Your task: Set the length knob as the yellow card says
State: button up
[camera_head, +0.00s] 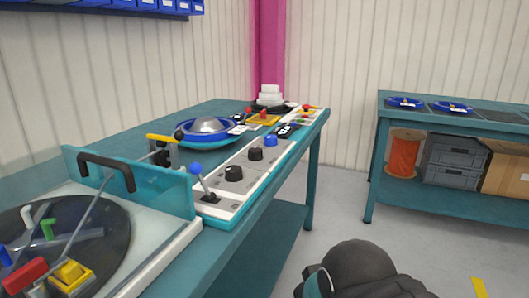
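A long white control panel runs along the front edge of the teal bench (250,222). On it stand a near black knob (234,173), a second black knob (255,154) and a blue knob (271,140). I cannot tell which is the length knob, and their marks are too small to read. A flat yellow piece (262,120) lies near the far end, with something red on it. I cannot tell whether it is the yellow card, and no writing is legible. My gripper's fingers do not show; a dark rounded part at the bottom looks like my arm.
A blue-balled lever (197,170) stands at the panel's near end. Left are a glass-guarded turntable (70,240) with a black handle and a blue reel (208,130). A second bench (440,200) at right holds blue reels and crates. Floor between the benches is clear.

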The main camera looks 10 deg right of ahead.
aim_at(270, 140)
jog(key=k, duration=1.3)
jog(key=z, duration=0.6)
jog(key=i, duration=0.55)
jog(key=z, duration=0.85)
jog(key=i, duration=0.7)
jog(key=u, duration=0.65)
jog(key=i, duration=0.75)
jog(key=u, duration=0.85)
